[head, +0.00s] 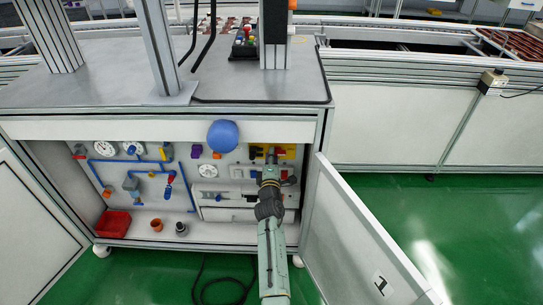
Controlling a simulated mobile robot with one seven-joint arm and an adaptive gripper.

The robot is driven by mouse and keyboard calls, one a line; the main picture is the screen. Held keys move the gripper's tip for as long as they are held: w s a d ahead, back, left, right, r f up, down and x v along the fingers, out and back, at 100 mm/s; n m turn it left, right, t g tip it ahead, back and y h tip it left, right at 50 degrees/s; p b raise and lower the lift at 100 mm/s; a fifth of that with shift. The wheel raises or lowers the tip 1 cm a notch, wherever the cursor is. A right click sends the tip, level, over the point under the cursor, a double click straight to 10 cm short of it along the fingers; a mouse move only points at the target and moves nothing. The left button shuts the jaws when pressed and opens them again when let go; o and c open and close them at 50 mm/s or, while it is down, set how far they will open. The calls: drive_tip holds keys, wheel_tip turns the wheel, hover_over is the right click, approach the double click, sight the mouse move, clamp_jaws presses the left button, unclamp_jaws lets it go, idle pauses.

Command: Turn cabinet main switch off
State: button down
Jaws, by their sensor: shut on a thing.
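The cabinet (215,131) stands open at the front, with a panel of gauges, pipes and switches inside. The main switch (289,152), red and yellow, sits high at the right of this panel. My gripper (271,158) reaches in from below and is at this switch, shut on its handle as far as I can see. The fingers and arm cover part of the switch, so its handle's angle is hard to tell.
The cabinet door (362,245) hangs open to the right of my arm. A blue ball-like knob (222,136) juts out at the upper edge. A red bin (113,223) and small pots (156,225) stand on the cabinet floor. A black cable (222,290) lies on the green floor.

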drive_tip(key=shift+d, duration=0.1)
drive_tip(key=c, duration=1.6)
unclamp_jaws()
drive_tip(key=shift+s, duration=0.1)
drive_tip(key=s, duration=1.1)
drive_tip(key=shift+s, duration=0.4)
